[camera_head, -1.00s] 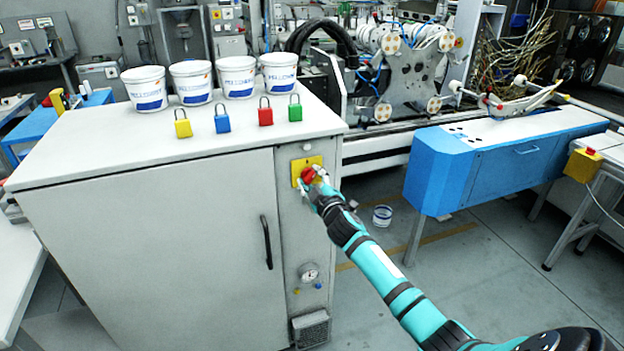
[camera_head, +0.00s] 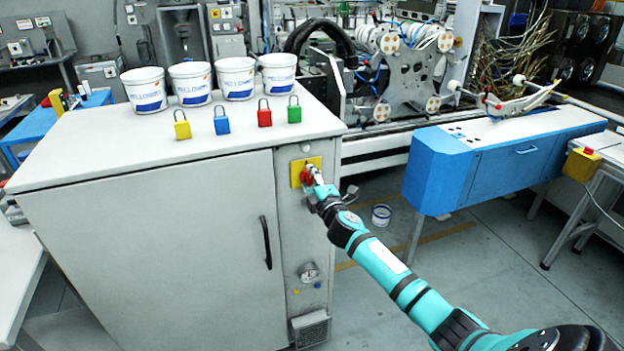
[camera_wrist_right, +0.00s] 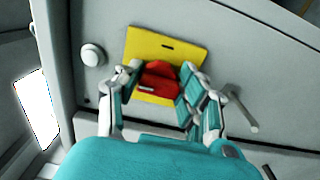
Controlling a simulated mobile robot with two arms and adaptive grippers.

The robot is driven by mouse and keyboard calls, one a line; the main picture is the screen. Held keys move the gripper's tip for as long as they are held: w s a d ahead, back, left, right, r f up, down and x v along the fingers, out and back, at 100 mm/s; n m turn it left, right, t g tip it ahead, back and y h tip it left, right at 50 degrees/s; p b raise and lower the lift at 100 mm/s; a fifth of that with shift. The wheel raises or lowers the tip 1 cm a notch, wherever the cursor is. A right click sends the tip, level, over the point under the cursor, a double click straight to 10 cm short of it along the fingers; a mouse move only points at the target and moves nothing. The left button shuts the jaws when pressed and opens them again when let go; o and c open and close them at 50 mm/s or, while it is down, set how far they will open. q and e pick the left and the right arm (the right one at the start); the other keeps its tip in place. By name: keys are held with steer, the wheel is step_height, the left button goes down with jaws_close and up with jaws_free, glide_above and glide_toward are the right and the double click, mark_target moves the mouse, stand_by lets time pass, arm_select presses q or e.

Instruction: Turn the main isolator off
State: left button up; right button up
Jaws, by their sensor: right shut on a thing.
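The main isolator is a red rotary handle (camera_wrist_right: 160,79) on a yellow plate (camera_wrist_right: 185,48), set in the narrow right-hand front panel of the grey cabinet. In the head view the yellow plate (camera_head: 297,170) shows left of my gripper, with the red handle (camera_head: 306,175) partly hidden. My right gripper (camera_wrist_right: 161,88) is shut on the red handle, one finger on each side of it; it also shows in the head view (camera_head: 311,178). The exact angle of the handle is hard to tell. My left gripper is in neither view.
Yellow (camera_head: 182,130), blue (camera_head: 222,125), red (camera_head: 264,118) and green (camera_head: 294,114) padlocks and several white tubs stand on the cabinet top (camera_head: 120,140). A door handle (camera_head: 266,242) and gauge (camera_head: 309,272) sit on the front. A blue machine (camera_head: 440,170) stands right.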

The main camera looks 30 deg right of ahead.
steer(key=shift+f, duration=0.1)
stand_by(0.4)
steer(key=o, duration=1.2)
steer(key=shift+s, duration=0.1)
steer(key=v, duration=1.2)
steer(key=shift+a, duration=0.1)
